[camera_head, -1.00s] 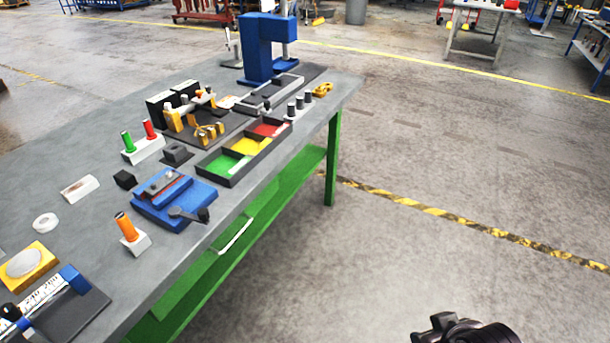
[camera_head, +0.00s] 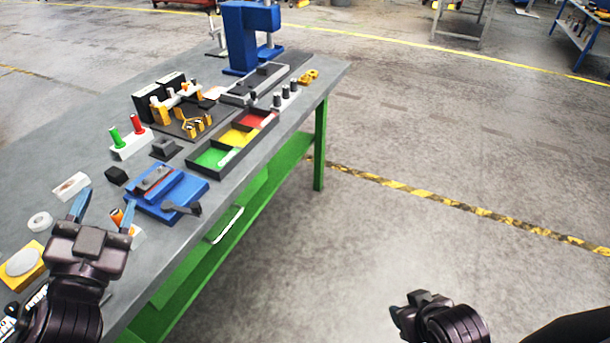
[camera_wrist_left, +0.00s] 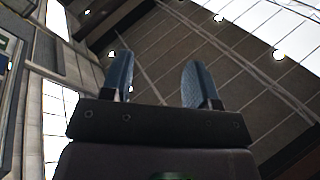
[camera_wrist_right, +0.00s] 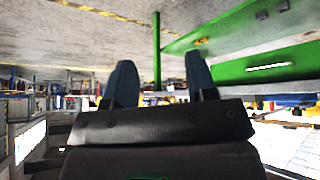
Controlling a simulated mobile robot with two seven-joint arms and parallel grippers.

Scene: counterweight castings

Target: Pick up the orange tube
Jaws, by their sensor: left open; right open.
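The orange tube (camera_head: 116,216) stands in a small white block (camera_head: 138,236) near the front edge of the grey workbench. My left gripper (camera_head: 104,210) is in front of it in the head view and hides much of the tube and block. Its blue fingers are apart, with nothing seen between them in the left wrist view (camera_wrist_left: 158,80). I cannot tell its height above the bench. My right gripper (camera_head: 408,305) is low at the right, away from the bench over the floor. Its fingers are apart and empty in the right wrist view (camera_wrist_right: 160,85).
A blue fixture (camera_head: 165,190) with a dark lever sits right of the tube. Behind are a white block with green and red tubes (camera_head: 132,143) and a tray of coloured compartments (camera_head: 234,140). A white ring (camera_head: 40,222) and yellow block (camera_head: 22,265) lie left.

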